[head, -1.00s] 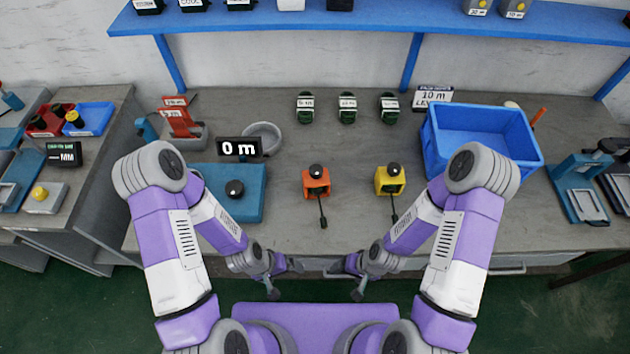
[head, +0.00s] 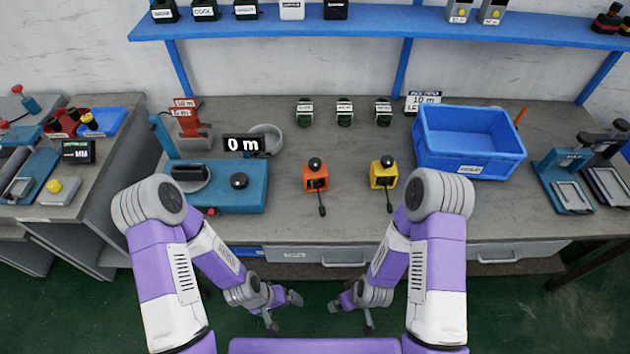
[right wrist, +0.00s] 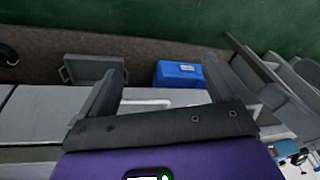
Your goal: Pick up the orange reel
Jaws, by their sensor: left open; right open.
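The orange reel (head: 316,179) stands upright on the grey bench in the head view, with a black knob on top and a short dark lead hanging towards the front. My left gripper (head: 283,310) is open and empty, in front of the bench edge and well short of the reel. My right gripper (head: 352,315) is also in front of the bench, open and empty. Its two spread fingers show in the right wrist view (right wrist: 162,88), with nothing between them. The orange reel cannot be made out in the right wrist view.
A similar yellow reel (head: 384,174) stands just right of the orange one. A blue machine (head: 225,198) with a "0 m" display (head: 246,145) is on the left, and a blue bin (head: 470,155) on the right. Several dark green items stand behind. Bench around the orange reel is clear.

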